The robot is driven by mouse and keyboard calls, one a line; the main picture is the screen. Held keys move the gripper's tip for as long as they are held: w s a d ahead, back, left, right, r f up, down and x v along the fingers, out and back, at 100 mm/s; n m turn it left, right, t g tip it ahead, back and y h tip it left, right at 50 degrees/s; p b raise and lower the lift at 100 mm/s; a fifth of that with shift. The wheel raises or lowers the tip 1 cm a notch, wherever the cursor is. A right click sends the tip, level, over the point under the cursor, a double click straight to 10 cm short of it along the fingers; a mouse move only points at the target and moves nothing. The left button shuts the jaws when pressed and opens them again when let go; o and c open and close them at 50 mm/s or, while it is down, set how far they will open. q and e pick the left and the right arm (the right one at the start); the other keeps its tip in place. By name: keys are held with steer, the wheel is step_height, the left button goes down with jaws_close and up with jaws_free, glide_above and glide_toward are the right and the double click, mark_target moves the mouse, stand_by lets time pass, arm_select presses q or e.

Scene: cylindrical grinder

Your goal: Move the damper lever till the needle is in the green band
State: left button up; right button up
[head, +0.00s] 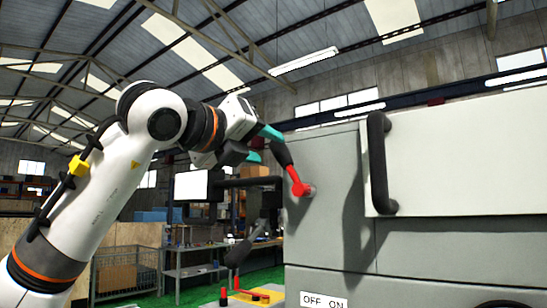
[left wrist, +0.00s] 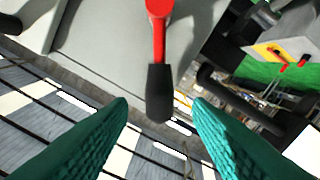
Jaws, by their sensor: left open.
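The damper lever (head: 297,181) has a red arm and a black grip, and sits on the left side of the grey machine housing. Its grip points up and to the left in the head view. My left gripper (head: 264,146), with teal fingers, is open just left of and above the grip. In the left wrist view, the lever's black grip (left wrist: 159,92) lies in line with the gap between the two open fingers (left wrist: 161,106). Contact is not evident. No gauge, needle or green band can be made out. My right gripper is not in view.
The grey machine housing (head: 325,255) fills the right side, with a black handle (head: 377,165) on its pale door and an OFF/ON label (head: 323,301) below. A yellow panel with red parts (head: 250,295) is low in the middle. A metal workbench (head: 195,271) stands behind.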

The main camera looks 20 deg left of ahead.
mark_target(275, 150)
arm_select(q)
steer(key=b+v, duration=0.1)
steer(key=v, duration=0.6)
steer(key=shift+s+b, duration=0.25)
steer(key=shift+b, duration=0.05)
stand_by(1.5)
steer(key=p+x, duration=0.9)
steer(key=x, duration=0.1)
steer(key=shift+w+a+r, duration=0.1)
steer(key=shift+r, duration=0.05)
steer(key=shift+w, duration=0.45)
